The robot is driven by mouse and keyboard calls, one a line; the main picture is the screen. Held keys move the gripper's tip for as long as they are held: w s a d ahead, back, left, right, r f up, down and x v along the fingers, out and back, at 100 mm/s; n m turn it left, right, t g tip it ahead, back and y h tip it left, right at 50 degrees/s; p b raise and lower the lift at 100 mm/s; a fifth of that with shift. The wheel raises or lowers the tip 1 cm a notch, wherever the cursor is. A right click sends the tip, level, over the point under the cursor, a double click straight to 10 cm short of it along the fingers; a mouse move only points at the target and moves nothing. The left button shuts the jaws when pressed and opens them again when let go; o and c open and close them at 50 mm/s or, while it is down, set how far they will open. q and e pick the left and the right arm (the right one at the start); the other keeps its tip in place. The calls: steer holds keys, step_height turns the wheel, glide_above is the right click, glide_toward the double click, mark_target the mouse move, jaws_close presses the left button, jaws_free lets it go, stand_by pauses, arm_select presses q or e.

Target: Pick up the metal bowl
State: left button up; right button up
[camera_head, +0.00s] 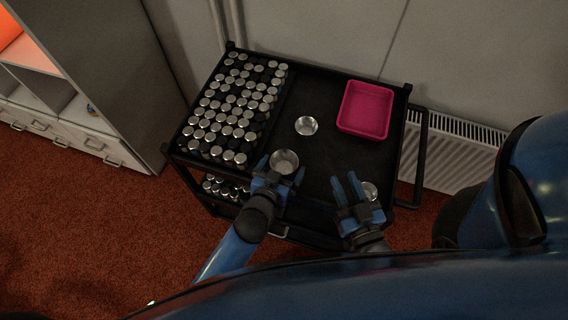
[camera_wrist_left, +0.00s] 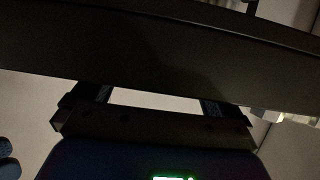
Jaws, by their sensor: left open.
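Three shiny metal bowls show on the black cart top. One bowl (camera_head: 285,162) is right at the tips of my left gripper (camera_head: 273,178), overlapping it in the head view; I cannot tell whether they touch. A second bowl (camera_head: 306,125) stands clear near the middle of the top. A third (camera_head: 370,191) is partly hidden beside my right gripper (camera_head: 346,187), whose two fingers are apart and empty. In the left wrist view my left gripper's fingers (camera_wrist_left: 157,101) are wide apart with nothing seen between them. A dark slab crosses that view beyond them.
The black cart (camera_head: 328,163) carries many metal-lidded jars (camera_head: 235,105) on its left side and a pink tray (camera_head: 366,109) at back right. More jars (camera_head: 225,188) sit on the lower shelf. A radiator (camera_head: 455,155) and wall stand behind; a cabinet (camera_head: 100,70) stands left.

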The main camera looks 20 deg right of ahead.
mark_target(288, 154)
arm_select(q)
steer(key=shift+w+r+x, duration=0.1)
steer(key=shift+r+x, duration=0.05)
steer(key=shift+x, duration=0.9)
steer(key=shift+w+r+x, duration=0.1)
steer(key=shift+r+x, duration=0.1)
steer(key=shift+x, duration=0.9)
steer(key=shift+c, duration=0.5)
steer(key=c, duration=0.8)
steer(key=shift+o, duration=0.2)
steer(key=shift+r, duration=0.1)
